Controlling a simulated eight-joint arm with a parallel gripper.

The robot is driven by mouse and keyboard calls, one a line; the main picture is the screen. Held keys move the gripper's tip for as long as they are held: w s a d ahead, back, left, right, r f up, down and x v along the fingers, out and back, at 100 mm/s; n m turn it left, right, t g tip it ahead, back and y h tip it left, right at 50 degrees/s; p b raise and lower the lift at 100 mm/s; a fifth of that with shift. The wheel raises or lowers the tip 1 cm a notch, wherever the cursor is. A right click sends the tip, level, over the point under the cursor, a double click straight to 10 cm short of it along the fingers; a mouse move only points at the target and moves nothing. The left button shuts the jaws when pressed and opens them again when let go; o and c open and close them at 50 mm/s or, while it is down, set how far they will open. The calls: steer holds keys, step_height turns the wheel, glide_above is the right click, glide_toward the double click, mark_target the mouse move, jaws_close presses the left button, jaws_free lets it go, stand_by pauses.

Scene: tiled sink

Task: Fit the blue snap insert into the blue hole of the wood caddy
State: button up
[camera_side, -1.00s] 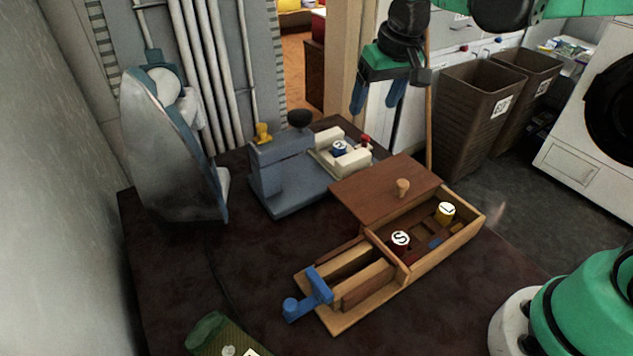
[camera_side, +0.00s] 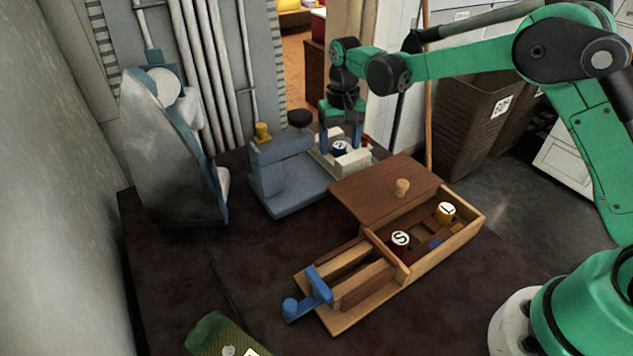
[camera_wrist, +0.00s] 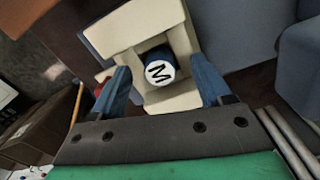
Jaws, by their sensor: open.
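The blue snap insert (camera_side: 341,148), with a white top marked M, stands between cream blocks on the blue-grey fixture; it also shows in the wrist view (camera_wrist: 160,70). My gripper (camera_side: 341,147) is open just above it, with blue fingers on either side of the insert and apart from it. The wood caddy (camera_side: 446,252) is at the centre right, holding a white-topped dark red insert marked S (camera_side: 400,240) and a yellow insert (camera_side: 445,211). A blue patch (camera_side: 437,243) shows in the caddy between them; I cannot tell whether it is the blue hole.
A brown lid with a wooden knob (camera_side: 402,187) lies beside the caddy's open compartment. A blue clamp (camera_side: 307,293) is at its near left end. A blue iron-like object (camera_side: 172,150) stands at the left. The dark tabletop in front is mostly clear.

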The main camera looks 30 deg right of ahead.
steer(key=shift+f, duration=0.15)
jaws_close()
